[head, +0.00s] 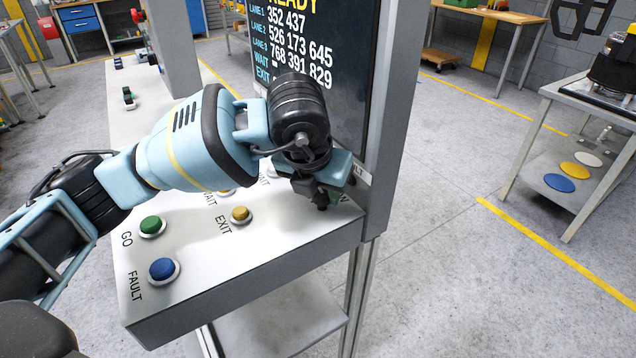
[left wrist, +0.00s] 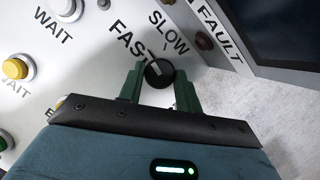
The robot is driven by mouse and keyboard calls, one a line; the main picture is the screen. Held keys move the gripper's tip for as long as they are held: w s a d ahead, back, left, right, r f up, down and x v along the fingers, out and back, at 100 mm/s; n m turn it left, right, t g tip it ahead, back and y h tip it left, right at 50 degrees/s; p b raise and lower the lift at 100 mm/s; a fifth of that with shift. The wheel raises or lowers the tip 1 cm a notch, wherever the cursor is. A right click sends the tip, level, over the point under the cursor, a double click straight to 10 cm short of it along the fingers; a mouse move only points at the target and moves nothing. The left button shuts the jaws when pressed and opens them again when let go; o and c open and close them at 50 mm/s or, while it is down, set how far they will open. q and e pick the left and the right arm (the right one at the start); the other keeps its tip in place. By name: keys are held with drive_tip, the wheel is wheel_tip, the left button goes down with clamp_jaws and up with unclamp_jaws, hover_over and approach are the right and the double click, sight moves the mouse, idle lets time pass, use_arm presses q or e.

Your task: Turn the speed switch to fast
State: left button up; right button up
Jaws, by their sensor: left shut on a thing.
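The speed switch (left wrist: 158,73) is a round black knob with a pale pointer line, on the pale panel between the printed words FAST and SLOW. Its pointer line leans up and left in the left wrist view, toward the end of the word FAST. My left gripper (left wrist: 160,88) is shut on the knob, with one green finger on each side. In the head view my left gripper (head: 322,198) reaches down at the right end of the panel, and its body hides the knob.
On the panel (head: 280,235) near my left arm are a green GO button (head: 151,226), a blue FAULT button (head: 162,269) and a yellow EXIT button (head: 240,214). A dark screen (head: 345,90) stands close behind the gripper. Open floor (head: 460,270) lies to the right.

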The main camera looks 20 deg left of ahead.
use_arm(q)
drive_tip(key=shift+d+r+n+y+p, duration=0.15)
drive_tip(key=shift+n+y+p, duration=0.25)
drive_tip(key=shift+n, duration=0.7)
use_arm(e)
drive_tip(key=shift+w+r, duration=0.1)
drive_tip(key=shift+r, duration=0.55)
use_arm(q)
drive_tip(key=o, duration=0.9)
drive_tip(key=shift+o, duration=0.3)
use_arm(e)
drive_tip(key=shift+w+d, duration=0.1)
drive_tip(key=shift+w, duration=0.25)
